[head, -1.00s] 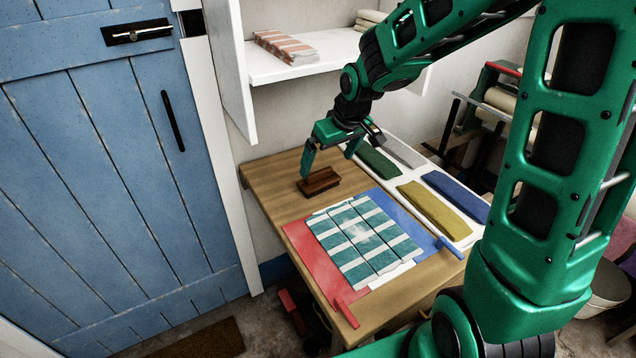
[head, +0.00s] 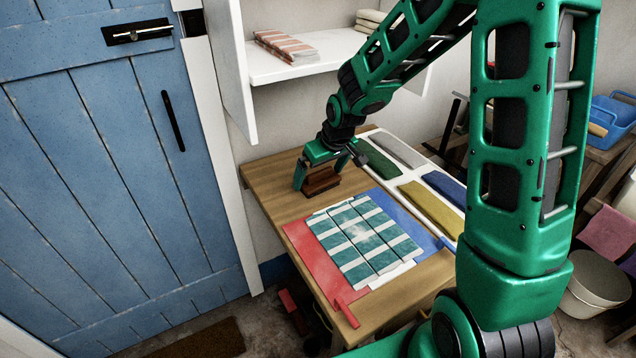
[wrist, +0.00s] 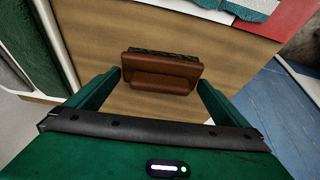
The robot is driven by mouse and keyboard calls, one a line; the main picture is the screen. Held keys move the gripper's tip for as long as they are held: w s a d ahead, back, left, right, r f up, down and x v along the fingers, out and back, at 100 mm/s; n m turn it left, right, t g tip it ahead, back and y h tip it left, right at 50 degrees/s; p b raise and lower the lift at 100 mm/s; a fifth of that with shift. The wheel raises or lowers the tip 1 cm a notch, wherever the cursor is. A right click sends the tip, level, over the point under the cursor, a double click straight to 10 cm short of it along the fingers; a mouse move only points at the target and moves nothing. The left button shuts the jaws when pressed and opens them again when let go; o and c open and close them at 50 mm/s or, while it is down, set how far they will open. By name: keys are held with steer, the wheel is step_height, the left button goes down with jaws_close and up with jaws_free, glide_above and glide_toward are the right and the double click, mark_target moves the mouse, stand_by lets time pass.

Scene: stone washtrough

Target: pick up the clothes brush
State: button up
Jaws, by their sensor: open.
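The clothes brush (head: 321,182) is a small brown wooden block with a raised grip and a dark edge. It lies on the wooden table near its back left part. In the wrist view the brush (wrist: 162,72) sits ahead of the fingertips, roughly centred between them. My gripper (head: 328,180) is open, with one finger on each side of the brush in the head view. In the wrist view my gripper (wrist: 160,84) has both green fingers spread, with bare wood showing between them and the brush. I see no contact.
A striped teal cloth (head: 360,240) lies on a red and blue board (head: 312,258) in front of the brush. A white tray (head: 399,173) with folded cloths stands to the right. A white shelf (head: 300,66) hangs above the table's back. Bare wood (head: 265,180) lies left of the brush.

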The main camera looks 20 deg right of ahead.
mark_target(318, 171)
steer(key=c, duration=0.8)
steer(key=shift+r, duration=0.1)
steer(key=shift+r, duration=0.45)
steer(key=r, duration=0.3)
steer(key=shift+s+a+r, duration=0.1)
steer(key=shift+a+r, duration=0.2)
steer(key=s+a+r, duration=0.5)
steer(key=a+r, duration=0.1)
steer(key=a, duration=0.3)
steer(key=shift+s+a+r, duration=0.2)
steer(key=shift+a, duration=0.15)
steer(key=shift+o, duration=0.8)
